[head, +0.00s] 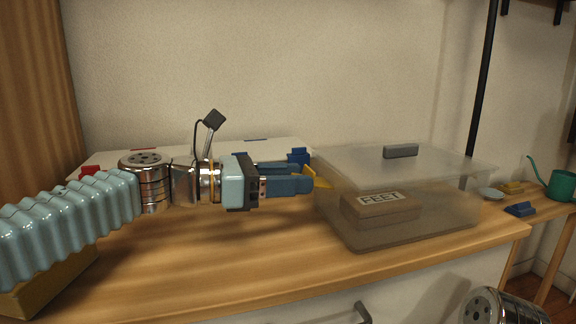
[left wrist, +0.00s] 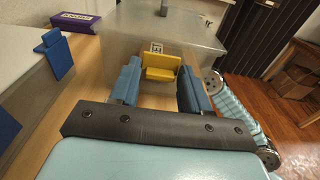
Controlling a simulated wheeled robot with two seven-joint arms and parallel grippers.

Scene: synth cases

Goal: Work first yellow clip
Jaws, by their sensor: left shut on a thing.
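The yellow clip (head: 312,172) is at the left side of a translucent lidded box (head: 440,225). It is mostly hidden by my left gripper in the head view. In the left wrist view the yellow clip (left wrist: 160,68) shows between the two blue fingers, against the box's near wall. My left gripper (head: 311,182) reaches in level from the left, its fingers shut on the clip; in the left wrist view the gripper (left wrist: 160,88) has a finger on each side of it. I cannot tell whether the clip is fastened. My right gripper is out of view.
The box lid has a grey handle (head: 400,151); a brown block labelled FEET (head: 380,211) is inside. Behind my left arm lies a white case with a blue clip (head: 299,157) and a red clip (head: 90,172). The counter's front (head: 250,270) is clear. A green watering can (head: 562,185) stands far right.

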